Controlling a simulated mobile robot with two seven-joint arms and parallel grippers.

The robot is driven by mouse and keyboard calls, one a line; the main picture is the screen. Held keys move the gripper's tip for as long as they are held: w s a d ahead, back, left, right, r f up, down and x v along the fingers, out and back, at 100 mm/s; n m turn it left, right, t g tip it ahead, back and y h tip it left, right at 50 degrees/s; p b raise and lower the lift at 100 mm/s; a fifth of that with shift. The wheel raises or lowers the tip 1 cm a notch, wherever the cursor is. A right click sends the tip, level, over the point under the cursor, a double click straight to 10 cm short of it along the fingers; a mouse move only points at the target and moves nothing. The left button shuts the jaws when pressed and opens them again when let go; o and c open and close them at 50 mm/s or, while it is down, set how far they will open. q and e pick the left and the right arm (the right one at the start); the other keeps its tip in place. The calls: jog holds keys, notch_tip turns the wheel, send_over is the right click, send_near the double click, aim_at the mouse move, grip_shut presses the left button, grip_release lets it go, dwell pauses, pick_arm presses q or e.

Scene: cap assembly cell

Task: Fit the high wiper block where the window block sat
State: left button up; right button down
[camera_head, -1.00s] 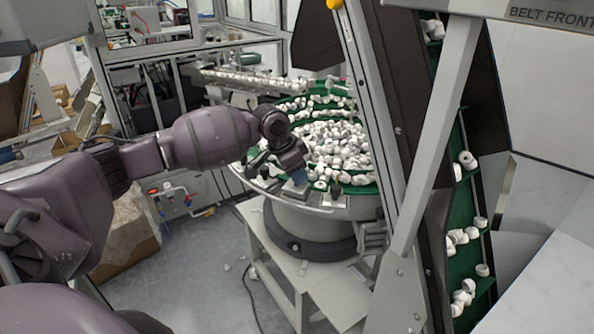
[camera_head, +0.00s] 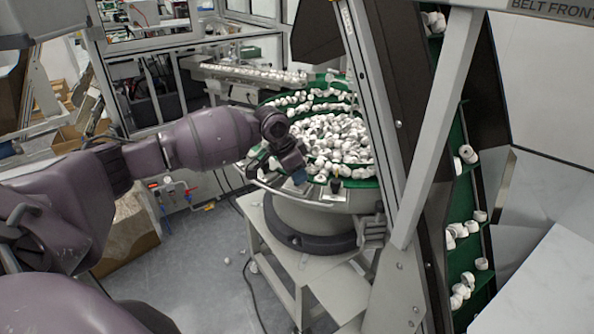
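My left gripper (camera_head: 294,166) points down at the near rim of the round bowl feeder (camera_head: 325,203). A small dark block (camera_head: 335,186) stands on the rim just to the right, apart from the gripper. The seat under the blue block is mostly hidden. My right gripper is out of view.
Many white caps (camera_head: 335,140) fill the green bowl. The sloping grey frame post (camera_head: 437,130) and the green cap conveyor (camera_head: 461,205) stand close on the right. A linear cap track (camera_head: 255,75) runs behind. The floor (camera_head: 205,270) at front left is mostly clear.

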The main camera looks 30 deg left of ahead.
pick_arm(q)
jog(key=o, duration=0.5)
jog(key=shift+r, duration=0.1)
jog(key=b+v, duration=0.1)
jog(key=v, duration=0.9)
jog(key=shift+s+r, duration=0.15)
jog(key=shift+r, duration=0.15)
